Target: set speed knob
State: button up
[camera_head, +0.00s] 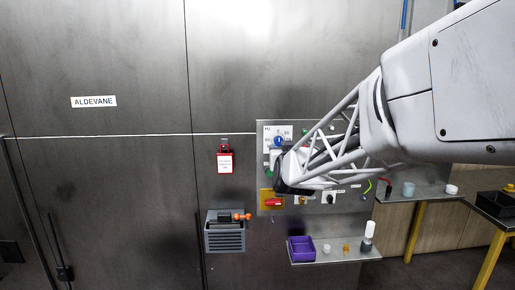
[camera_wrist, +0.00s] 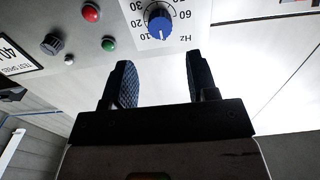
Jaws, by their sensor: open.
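The speed knob is a blue dial (camera_wrist: 160,24) at the top of the wrist view, with a white pointer line and a printed scale marked in Hz around it. The same blue knob (camera_head: 278,141) shows small on the control panel (camera_head: 263,128) in the head view. My gripper (camera_wrist: 160,83) is open and empty, its two dark padded fingers apart. The knob appears beyond the fingertips, roughly in line with the gap between them, and they look clear of it. In the head view my gripper (camera_head: 279,172) is in front of the panel just below the knob and hides part of it.
In the wrist view a red button (camera_wrist: 90,12), a green button (camera_wrist: 109,44) and a black knob (camera_wrist: 54,44) lie left of the dial. Below the panel, a shelf (camera_head: 335,258) holds a purple bin (camera_head: 301,249) and small items. A red tag (camera_head: 225,160) hangs left.

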aim_at(279, 142)
jog(key=shift+w, duration=4.4)
jog(key=c, duration=0.5)
